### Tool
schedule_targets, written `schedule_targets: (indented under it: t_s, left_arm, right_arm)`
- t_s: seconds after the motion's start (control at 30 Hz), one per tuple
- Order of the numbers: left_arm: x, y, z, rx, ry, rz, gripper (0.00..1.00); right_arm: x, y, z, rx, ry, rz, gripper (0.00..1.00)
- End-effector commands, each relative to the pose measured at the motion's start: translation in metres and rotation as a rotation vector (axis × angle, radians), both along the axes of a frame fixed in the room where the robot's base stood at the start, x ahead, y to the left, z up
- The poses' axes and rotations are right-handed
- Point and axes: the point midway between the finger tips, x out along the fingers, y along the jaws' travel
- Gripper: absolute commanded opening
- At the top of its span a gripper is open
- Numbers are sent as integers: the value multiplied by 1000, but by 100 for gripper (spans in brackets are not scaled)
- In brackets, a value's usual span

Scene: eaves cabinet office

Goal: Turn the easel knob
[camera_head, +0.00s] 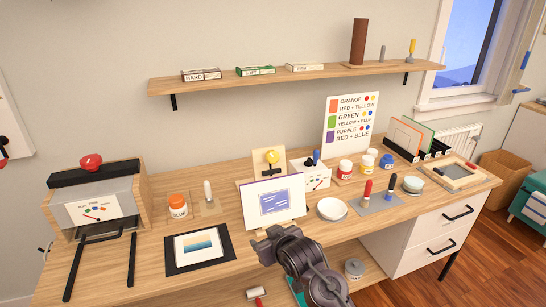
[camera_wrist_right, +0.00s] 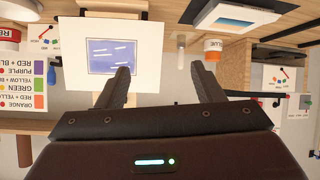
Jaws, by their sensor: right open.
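The easel stands mid-desk. Its pale wooden back panel (camera_head: 262,168) carries a yellow round knob (camera_head: 272,156) on a dark mount. A white board with a blue-violet picture (camera_head: 251,211) leans in front of it. My right gripper (camera_head: 262,238) is in front of and below this board, apart from the knob. In the right wrist view, which is upside down, its two fingers (camera_wrist_right: 158,82) are spread with nothing between them. The board (camera_wrist_right: 150,75) shows behind them there; I cannot make out the knob in that view. My left gripper is not in view.
To the left are a glue jar (camera_head: 178,206), a dark mat (camera_head: 183,265) with a picture, and a press-like box (camera_head: 72,190). To the right are a white bowl (camera_head: 332,208), paint jars (camera_head: 345,169) and a colour chart (camera_head: 332,128). A shelf (camera_head: 290,76) hangs above.

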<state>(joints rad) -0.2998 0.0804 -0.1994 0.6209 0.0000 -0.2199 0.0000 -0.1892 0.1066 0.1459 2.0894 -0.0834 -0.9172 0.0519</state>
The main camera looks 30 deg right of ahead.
Motion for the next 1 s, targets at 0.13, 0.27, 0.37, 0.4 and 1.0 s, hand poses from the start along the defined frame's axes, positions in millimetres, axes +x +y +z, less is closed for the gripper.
schedule_targets:
  t_s: [0.13,0.27,0.37,0.4,1.0]
  left_arm:
    - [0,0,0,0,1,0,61]
    - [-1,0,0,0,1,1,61]
    - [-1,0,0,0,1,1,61]
    - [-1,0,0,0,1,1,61]
    - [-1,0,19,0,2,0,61]
  right_arm:
    - [52,-45,41,5,-226,-56,61]
    - [86,-84,82,17,-428,-98,61]
    - [99,-104,102,26,-534,-120,61]
    - [102,-108,108,28,-560,-123,61]
    - [171,-130,115,31,-592,-130,61]
